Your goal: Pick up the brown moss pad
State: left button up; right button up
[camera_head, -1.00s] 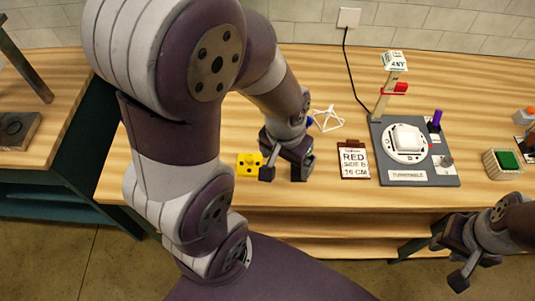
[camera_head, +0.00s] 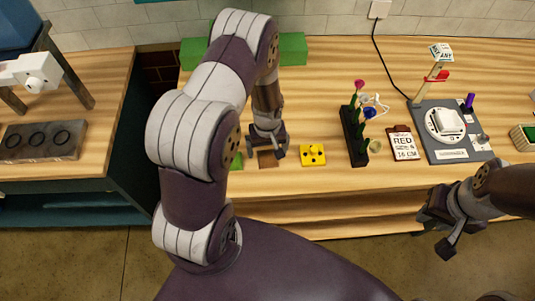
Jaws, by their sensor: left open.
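A small flat brown pad (camera_head: 268,160), which looks like the brown moss pad, lies on the wooden table near its front edge. My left gripper (camera_head: 266,151) points down right at the pad, with its fingers apart and partly covering it. I cannot tell whether the fingers touch the pad. My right gripper (camera_head: 438,231) hangs in front of the table at the lower right, its fingers apart and empty.
A green pad (camera_head: 237,162) lies just left, partly behind my arm. A yellow block (camera_head: 312,155) is close on the right. Green blocks (camera_head: 293,49) lie at the back.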

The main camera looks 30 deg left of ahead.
aim_at(268, 158)
pick_arm(q)
notch_tip(268, 158, down, 2)
jog(key=shift+a+f, duration=0.1)
jog(key=shift+a, duration=0.05)
jog(key=shift+f, duration=0.15)
jog(key=shift+d, duration=0.2)
jog(key=shift+c, duration=0.9)
jog(key=shift+a, duration=0.1)
jog(key=c, duration=0.9)
jog(key=shift+c, duration=0.2)
